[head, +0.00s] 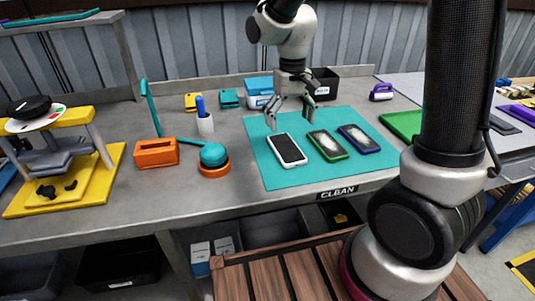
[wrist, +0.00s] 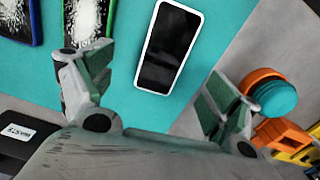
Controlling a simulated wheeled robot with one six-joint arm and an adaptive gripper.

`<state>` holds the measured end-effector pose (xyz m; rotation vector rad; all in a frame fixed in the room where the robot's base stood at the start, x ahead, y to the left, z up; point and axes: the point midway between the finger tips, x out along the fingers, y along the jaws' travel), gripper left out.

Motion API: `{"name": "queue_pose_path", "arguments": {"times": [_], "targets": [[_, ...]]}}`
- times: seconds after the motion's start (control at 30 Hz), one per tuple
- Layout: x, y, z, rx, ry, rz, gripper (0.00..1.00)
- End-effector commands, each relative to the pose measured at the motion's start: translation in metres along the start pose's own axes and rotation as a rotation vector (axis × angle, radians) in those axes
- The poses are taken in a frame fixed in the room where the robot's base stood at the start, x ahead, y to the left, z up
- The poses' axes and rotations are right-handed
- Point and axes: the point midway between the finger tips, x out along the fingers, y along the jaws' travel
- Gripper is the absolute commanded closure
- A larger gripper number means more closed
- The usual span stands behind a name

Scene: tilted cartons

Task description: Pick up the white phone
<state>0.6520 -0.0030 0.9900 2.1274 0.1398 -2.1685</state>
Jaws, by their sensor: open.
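The white phone (head: 287,149) has a white rim and a black screen. It lies flat on the teal mat (head: 262,172), leftmost of three phones. My gripper (head: 291,119) is open and empty, over the mat just behind the phone in the head view. In the wrist view the white phone (wrist: 168,47) lies ahead of and between the open fingers of my gripper (wrist: 158,88), apart from them. A green phone (head: 327,145) and a blue phone (head: 359,138) lie to its right in the head view, with white patches on their screens.
An orange round base with a teal ball (head: 213,155), an orange block (head: 156,153) and a cup with a blue item (head: 205,123) stand left of the mat. A black bin (head: 324,84) and a blue-white box (head: 259,88) stand behind. The mat's front strip is clear.

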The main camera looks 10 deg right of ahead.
Motion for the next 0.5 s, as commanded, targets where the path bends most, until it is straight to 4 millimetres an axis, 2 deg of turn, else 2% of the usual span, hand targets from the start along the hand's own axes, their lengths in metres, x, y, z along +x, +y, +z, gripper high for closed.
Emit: {"name": "queue_pose_path", "arguments": {"times": [0.17,0.5], "targets": [[0.002,-0.001,-0.005,0.039,0.019,-0.005,0.11],[0.044,-0.003,-0.005,0.045,0.015,-0.004,0.11]]}}
